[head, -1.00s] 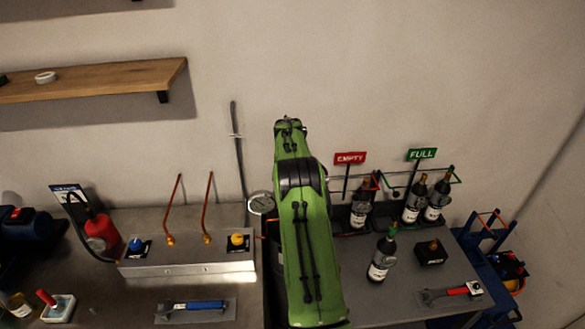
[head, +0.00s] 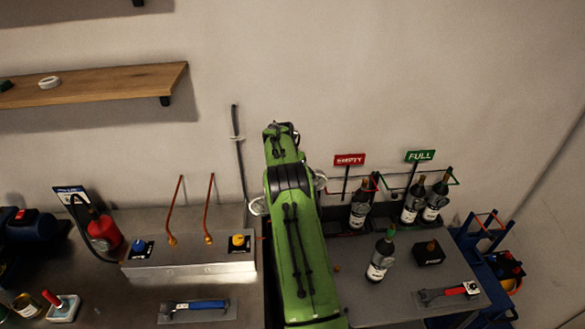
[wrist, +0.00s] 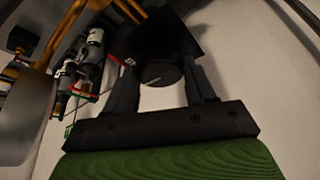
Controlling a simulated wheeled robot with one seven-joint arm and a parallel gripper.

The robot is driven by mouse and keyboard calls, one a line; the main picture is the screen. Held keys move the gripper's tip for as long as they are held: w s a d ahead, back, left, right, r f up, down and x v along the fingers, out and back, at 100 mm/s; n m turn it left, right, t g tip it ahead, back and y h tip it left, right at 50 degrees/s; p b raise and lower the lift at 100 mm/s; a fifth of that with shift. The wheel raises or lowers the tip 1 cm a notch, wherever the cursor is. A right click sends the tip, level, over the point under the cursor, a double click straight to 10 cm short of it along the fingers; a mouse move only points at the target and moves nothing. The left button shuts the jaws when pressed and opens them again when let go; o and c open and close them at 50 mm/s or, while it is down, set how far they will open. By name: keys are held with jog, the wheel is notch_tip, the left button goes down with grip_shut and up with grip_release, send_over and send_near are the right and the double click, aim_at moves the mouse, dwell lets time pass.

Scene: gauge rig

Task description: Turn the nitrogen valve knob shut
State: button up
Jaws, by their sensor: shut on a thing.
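In the wrist view, a dark round knob (wrist: 160,70) with a pale line on its face sits against a black housing (wrist: 158,38). My gripper (wrist: 160,82) has one dark finger on each side of the knob and is shut on it. No label on the knob is readable. In the head view, my green arm covers the gripper and the knob. A round pale gauge (head: 257,206) shows partly at the arm's left edge.
A metal block (head: 190,262) with blue and yellow knobs and two copper tubes stands left of my arm. Several bottles (head: 380,258) stand to the right, below the EMPTY (head: 349,160) and FULL (head: 420,156) signs. Orange pipes (wrist: 72,22) pass close by in the wrist view.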

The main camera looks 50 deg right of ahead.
jog(key=o, duration=1)
jog(key=shift+o, duration=0.2)
jog(key=b+v, duration=0.1)
jog(key=v, duration=1.4)
jog(key=shift+a+r+b, duration=0.3)
jog(key=shift+b, duration=0.1)
jog(key=shift+s, duration=0.1)
